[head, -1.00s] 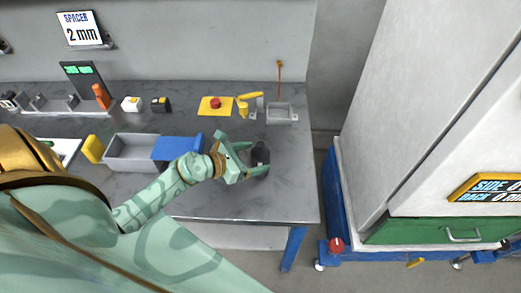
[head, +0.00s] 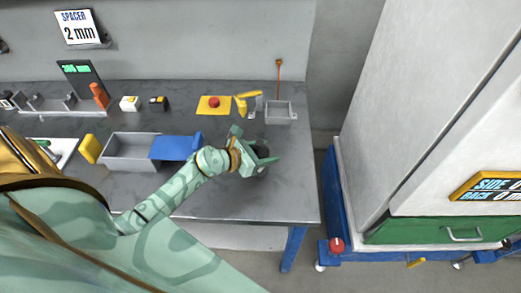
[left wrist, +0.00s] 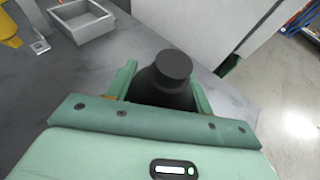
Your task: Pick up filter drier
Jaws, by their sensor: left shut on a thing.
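The filter drier (left wrist: 165,86) is a dark, bottle-like cylinder with a narrower round top. In the left wrist view it stands between the two green fingers of my left gripper (left wrist: 160,88), which is shut on it. In the head view my left gripper (head: 260,160) is over the right part of the grey table (head: 290,190), and the drier (head: 261,148) is mostly hidden behind the fingers. I cannot tell whether its base touches the table. My right gripper is in neither view.
A small grey tray (head: 281,119) and a yellow part (head: 243,103) stand behind the gripper. A red button on a yellow plate (head: 209,109) lies to their left. A grey bin (head: 125,158) with a blue panel (head: 177,148) is left. A tall cabinet (head: 430,90) stands right, across a gap.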

